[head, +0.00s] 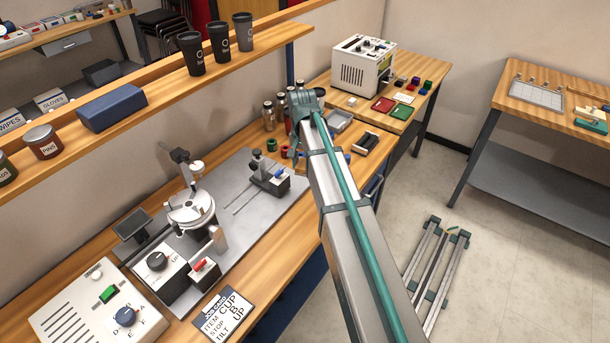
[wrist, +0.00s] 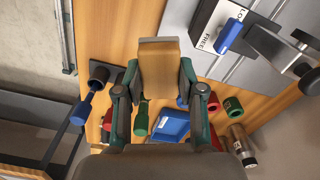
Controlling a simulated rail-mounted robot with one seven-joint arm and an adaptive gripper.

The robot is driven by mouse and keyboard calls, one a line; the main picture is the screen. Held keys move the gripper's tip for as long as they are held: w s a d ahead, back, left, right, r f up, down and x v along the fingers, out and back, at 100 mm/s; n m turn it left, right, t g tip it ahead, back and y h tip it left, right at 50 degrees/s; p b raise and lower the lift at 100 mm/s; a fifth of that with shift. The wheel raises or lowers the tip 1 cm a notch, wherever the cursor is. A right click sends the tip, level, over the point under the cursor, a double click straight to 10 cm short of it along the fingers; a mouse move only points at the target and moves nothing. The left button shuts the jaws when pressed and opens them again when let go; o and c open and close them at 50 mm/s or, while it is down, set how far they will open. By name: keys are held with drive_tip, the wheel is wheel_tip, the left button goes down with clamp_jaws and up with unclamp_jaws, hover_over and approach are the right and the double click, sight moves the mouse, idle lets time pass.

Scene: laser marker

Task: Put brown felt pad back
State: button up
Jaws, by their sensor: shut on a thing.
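In the wrist view, my gripper (wrist: 159,88) is shut on a tan-brown block with a greyish far edge, which looks like the brown felt pad (wrist: 160,62). The pad sits between the two teal fingers, above the wooden bench. In the head view, my arm reaches over the far end of the bench and hides most of the gripper; I cannot make out the pad there.
Below the gripper are a blue tray (wrist: 172,124), a green-handled tool (wrist: 141,120), red and green rings and a metal bottle (wrist: 242,146). A white machine (head: 362,65) stands behind.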

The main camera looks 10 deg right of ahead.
sight(299, 182)
drive_tip(key=w+m, duration=0.4)
drive_tip(key=w, duration=0.1)
drive_tip(key=shift+s+a+f+p, duration=0.1)
drive_tip(key=shift+f+p, duration=0.75)
drive_tip(key=shift+f, duration=1.65)
drive_tip(key=shift+s+a+f+p, duration=0.1)
drive_tip(key=shift+f+p, duration=0.7)
drive_tip(key=shift+f, duration=1.7)
drive_tip(key=shift+f, duration=0.15)
drive_tip(key=o, duration=1)
wheel_tip(299, 182, up, 12)
drive_tip(key=b, duration=0.4)
drive_tip(key=shift+r, duration=0.2)
